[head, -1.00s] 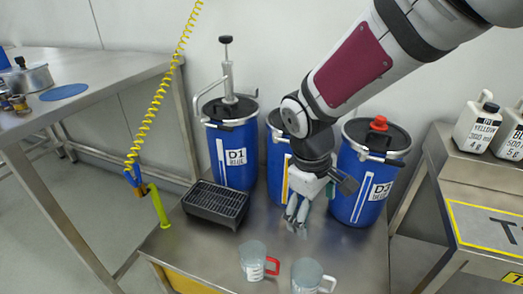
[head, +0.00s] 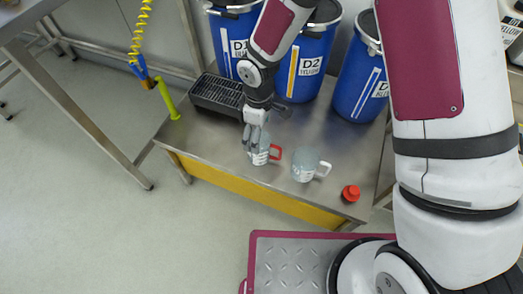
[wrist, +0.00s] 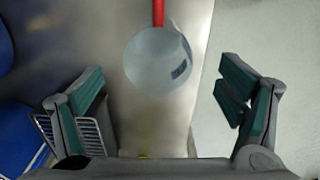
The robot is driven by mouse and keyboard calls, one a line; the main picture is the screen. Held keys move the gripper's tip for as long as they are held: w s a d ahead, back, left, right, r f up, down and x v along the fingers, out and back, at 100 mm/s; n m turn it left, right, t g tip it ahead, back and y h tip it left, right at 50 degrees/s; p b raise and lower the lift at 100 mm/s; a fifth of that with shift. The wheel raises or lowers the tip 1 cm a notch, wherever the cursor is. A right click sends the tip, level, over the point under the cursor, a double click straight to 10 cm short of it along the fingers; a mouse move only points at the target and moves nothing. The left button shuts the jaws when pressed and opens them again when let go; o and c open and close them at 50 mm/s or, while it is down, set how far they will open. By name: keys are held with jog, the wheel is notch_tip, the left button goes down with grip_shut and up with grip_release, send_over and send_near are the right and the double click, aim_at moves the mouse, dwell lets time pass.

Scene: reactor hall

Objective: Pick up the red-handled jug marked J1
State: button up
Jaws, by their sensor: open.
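The red-handled jug (head: 261,158) stands upright near the front edge of the steel bench, a clear grey cup with its red handle to the right. Its label is too small to read. My gripper (head: 255,138) points down over it in the head view and partly covers it. In the wrist view my gripper (wrist: 160,105) is open and empty. The jug (wrist: 155,62) shows there from above, between the lines of the two fingers but beyond their tips, with its red handle (wrist: 158,12) pointing away at the top.
A second jug (head: 306,166) with a white handle stands close on the right, then a red cap (head: 351,193). A black grated tray (head: 214,95) lies behind left. Blue drums (head: 303,62) line the back. The bench's front edge (head: 250,187) is near.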

notch_tip(320, 180, down, 8)
jog(key=b, duration=0.2)
jog(key=shift+w+r+b, duration=0.15)
jog(key=shift+r+b, duration=0.1)
jog(key=shift+b, duration=0.15)
jog(key=c, duration=1.3)
jog(key=shift+r, duration=0.1)
